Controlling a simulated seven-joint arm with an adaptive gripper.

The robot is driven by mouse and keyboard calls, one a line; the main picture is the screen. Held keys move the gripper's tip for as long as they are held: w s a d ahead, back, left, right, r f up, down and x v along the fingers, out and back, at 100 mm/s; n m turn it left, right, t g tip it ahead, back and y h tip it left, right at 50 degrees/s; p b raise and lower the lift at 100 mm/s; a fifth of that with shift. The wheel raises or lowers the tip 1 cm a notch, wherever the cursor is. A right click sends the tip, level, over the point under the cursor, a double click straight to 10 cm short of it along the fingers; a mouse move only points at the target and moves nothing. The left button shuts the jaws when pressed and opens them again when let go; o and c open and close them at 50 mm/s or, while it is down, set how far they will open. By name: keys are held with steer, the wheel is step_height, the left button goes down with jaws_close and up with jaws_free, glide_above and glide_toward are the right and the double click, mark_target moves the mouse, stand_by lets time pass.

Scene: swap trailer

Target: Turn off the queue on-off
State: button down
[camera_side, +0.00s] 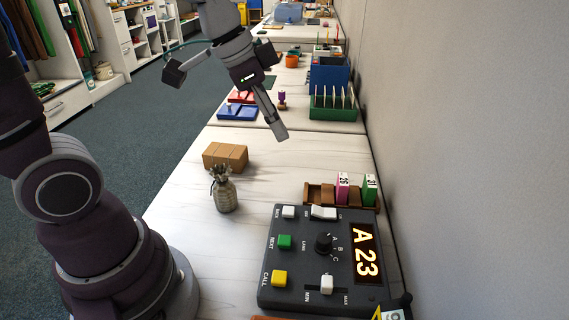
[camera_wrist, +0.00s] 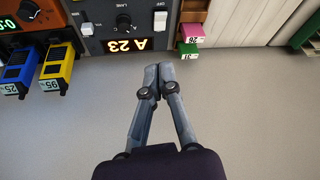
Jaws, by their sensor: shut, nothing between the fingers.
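The queue box (camera_side: 290,240) is a dark grey panel on the white table in the side view, with a lit display (camera_side: 366,252) reading "A 23". Its white on-off rocker switch (camera_side: 323,212) sits at the top edge; it also shows in the wrist view (camera_wrist: 160,20) near the "OFF" mark. I cannot tell which side of the rocker is pressed. A black lane knob (camera_side: 324,243), a white slider (camera_side: 327,284), and white, green and yellow buttons share the panel. My gripper (camera_side: 279,134) is shut and empty, above the table and beyond the box, apart from it.
A wooden rack (camera_side: 313,193) with pink and green tags stands against the box's far end. A silvery vase (camera_side: 223,190) and a cardboard box (camera_side: 225,156) stand left of it. The grey wall (camera_side: 460,120) bounds the right. Blue and yellow tagged items (camera_wrist: 57,68) show in the wrist view.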

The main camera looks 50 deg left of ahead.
steer(key=w+f+m, duration=0.1)
steer(key=w+m+h, duration=0.1)
steer(key=w, duration=0.1)
steer(key=w+f+m, duration=0.1)
steer(key=shift+w+d+f+g+h, duration=0.15)
steer(key=shift+w+f+g+h, duration=0.15)
steer(key=shift+g, duration=0.1)
glide_above(323, 212)
step_height(323, 212, down, 9)
steer(key=shift+s+r, duration=0.1)
steer(key=shift+r, duration=0.1)
steer(key=f, duration=0.3)
steer(key=shift+s+a+f, duration=0.25)
steer(key=shift+a+f, duration=0.05)
steer(key=shift+a, duration=0.1)
steer(key=shift+s+a+f, duration=0.1)
steer(key=shift+f, duration=0.25)
